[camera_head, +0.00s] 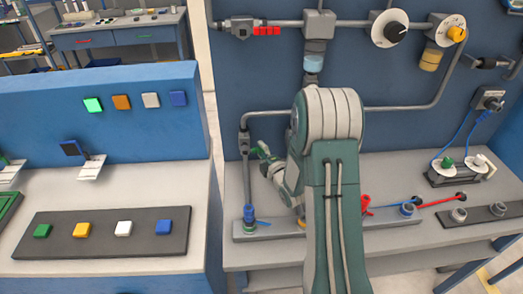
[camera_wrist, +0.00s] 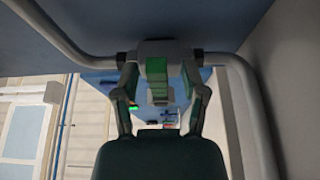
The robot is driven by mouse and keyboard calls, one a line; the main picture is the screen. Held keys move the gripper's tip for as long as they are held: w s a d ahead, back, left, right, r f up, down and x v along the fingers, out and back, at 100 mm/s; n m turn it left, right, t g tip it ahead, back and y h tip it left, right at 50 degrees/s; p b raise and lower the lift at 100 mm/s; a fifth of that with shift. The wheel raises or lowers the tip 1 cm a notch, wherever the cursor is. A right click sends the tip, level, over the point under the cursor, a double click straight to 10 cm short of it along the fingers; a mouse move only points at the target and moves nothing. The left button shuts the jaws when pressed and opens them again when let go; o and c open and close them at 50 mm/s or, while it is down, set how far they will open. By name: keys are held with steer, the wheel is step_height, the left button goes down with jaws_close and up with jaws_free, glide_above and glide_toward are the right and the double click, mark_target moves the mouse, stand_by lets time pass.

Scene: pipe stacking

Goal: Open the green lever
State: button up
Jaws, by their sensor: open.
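The green lever (camera_wrist: 157,72) shows in the wrist view, in front of a grey valve body (camera_wrist: 168,46) on a grey pipe. My gripper (camera_wrist: 162,88) is open, with one finger on each side of the lever. I see gaps between the fingers and the lever; whether either finger touches it I cannot tell. In the head view my gripper (camera_head: 266,158) is beside the vertical pipe at the left of the blue panel. My arm hides much of this area, and the lever is hard to make out there.
A red-handled valve (camera_head: 267,30) sits on the upper pipe, with dials (camera_head: 390,28) to its right. Below, a grey bench (camera_head: 425,236) carries a blue-handled fitting (camera_head: 249,218) and a red-handled one (camera_head: 365,204). A button station (camera_head: 105,234) stands left.

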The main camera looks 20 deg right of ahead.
steer(key=shift+w, duration=0.2)
jaws_close()
